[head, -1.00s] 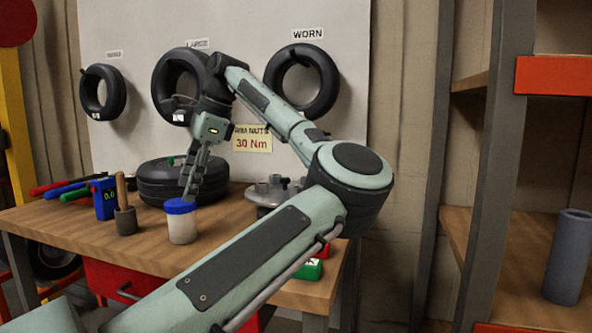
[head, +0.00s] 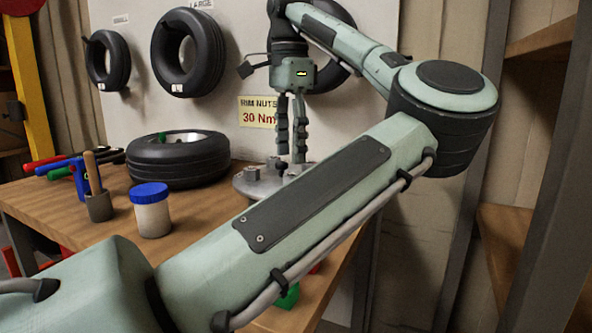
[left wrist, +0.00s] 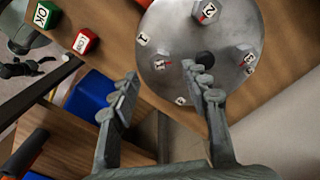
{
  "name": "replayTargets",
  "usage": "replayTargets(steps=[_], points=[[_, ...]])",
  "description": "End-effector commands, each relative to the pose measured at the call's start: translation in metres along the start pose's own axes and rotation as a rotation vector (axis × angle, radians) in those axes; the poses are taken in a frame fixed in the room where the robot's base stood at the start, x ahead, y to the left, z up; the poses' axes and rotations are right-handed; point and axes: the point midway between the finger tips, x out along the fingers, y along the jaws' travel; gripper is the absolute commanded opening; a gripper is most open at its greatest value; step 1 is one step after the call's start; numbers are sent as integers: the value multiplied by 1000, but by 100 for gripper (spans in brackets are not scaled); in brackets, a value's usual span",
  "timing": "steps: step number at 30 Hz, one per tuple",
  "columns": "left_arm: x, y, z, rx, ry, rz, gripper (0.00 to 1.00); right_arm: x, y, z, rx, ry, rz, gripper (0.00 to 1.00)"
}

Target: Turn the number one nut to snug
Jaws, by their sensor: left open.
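The round grey metal rim plate (head: 250,187) lies on the bench and also shows in the left wrist view (left wrist: 180,35). A "1" label (left wrist: 143,39) is on its left part, with a hex nut (left wrist: 162,61) beside it. Another nut (left wrist: 205,11) stands by the "2" label, and a further nut (left wrist: 244,55) is at the right. My left gripper (head: 291,162) points down over the plate. Its fingers (left wrist: 163,84) are open with nothing between them, on the near side of the number one nut. My right gripper is out of view.
A tyre (head: 180,160), a blue-lidded jar (head: 151,212) and a pot with a wooden handle (head: 98,202) stand left of the plate. Green (left wrist: 45,14) and red (left wrist: 86,41) blocks sit near the bench edge. A sign (head: 258,113) reads "RIM NUTS 30 Nm".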

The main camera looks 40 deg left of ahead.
Motion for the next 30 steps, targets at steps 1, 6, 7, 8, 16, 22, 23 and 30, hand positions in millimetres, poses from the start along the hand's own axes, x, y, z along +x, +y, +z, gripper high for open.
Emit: replayTargets(steps=[1, 6, 7, 8, 16, 22, 23, 30], points=[[10, 1, -1, 1, -2, 2, 47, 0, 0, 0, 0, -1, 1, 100], [35, 0, 0, -1, -2, 1, 47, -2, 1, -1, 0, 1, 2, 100], [38, 0, 0, 0, -2, 1, 47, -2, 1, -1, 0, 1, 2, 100], [41, 0, 0, 0, -1, 1, 47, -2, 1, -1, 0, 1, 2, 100], [49, 0, 0, 1, 0, -1, 47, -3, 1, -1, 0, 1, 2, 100], [49, 0, 0, 1, -1, -1, 37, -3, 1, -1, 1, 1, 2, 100], [49, 0, 0, 1, -1, -1, 33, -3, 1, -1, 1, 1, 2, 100], [49, 0, 0, 1, -1, -1, 3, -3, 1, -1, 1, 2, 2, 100]])
